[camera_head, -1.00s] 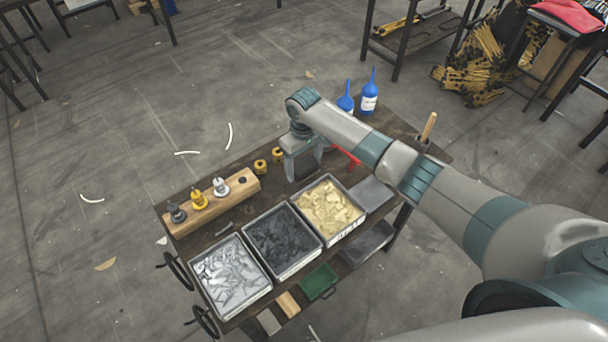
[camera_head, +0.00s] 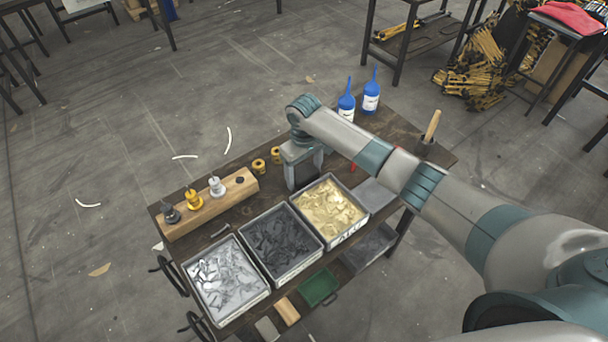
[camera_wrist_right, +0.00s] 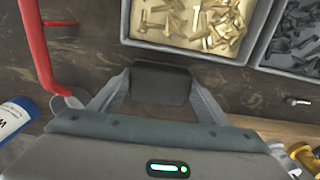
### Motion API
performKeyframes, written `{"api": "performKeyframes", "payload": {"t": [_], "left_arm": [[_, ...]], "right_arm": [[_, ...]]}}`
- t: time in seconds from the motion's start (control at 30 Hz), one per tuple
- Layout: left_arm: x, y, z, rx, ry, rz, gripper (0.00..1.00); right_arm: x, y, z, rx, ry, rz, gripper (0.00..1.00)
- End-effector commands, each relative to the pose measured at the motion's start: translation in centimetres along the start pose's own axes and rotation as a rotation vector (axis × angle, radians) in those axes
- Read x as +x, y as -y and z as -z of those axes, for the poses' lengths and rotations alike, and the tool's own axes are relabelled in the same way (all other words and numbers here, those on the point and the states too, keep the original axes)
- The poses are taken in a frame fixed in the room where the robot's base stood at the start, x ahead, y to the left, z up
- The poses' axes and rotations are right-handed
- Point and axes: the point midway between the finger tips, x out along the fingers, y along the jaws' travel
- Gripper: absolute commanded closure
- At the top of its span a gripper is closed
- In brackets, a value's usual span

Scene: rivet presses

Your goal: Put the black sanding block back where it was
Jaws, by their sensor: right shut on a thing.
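The black sanding block (camera_wrist_right: 160,85) is between the fingers of my right gripper (camera_wrist_right: 158,92), which is shut on it. In the head view the right gripper (camera_head: 304,178) is over the table behind the bin of brass rivets, and the dark block (camera_head: 298,177) shows partly between its fingers. The block is close to the tabletop; I cannot tell whether it touches. My left gripper is not in view.
Bins of brass (camera_head: 331,209), dark (camera_head: 270,246) and silver rivets (camera_head: 225,280) line the table's front. A red handle (camera_wrist_right: 36,45) is close to the gripper.

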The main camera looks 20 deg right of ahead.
Motion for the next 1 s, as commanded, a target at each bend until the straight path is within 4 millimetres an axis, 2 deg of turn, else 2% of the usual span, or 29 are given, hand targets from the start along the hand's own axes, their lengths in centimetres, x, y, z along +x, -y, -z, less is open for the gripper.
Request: {"api": "performKeyframes", "payload": {"t": [0.27,0.3,0.33,0.37,0.77,1.0], "left_arm": [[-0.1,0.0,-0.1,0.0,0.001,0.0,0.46],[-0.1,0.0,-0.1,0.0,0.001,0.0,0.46],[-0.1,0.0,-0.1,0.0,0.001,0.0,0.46],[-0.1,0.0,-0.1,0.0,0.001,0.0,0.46],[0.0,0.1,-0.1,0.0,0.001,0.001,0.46],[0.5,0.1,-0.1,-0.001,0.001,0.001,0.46]], "right_arm": [[0.3,0.0,0.0,0.001,0.001,0.001,0.58],[0.2,0.0,0.0,0.001,0.001,0.001,0.21],[0.2,0.0,0.0,0.0,0.001,0.001,0.13],[0.2,0.0,0.0,0.0,0.001,0.001,0.11],[-0.1,0.0,0.0,0.0,-0.001,0.0,0.11],[-2.3,0.0,0.1,0.001,-0.003,0.001,0.11]]}}
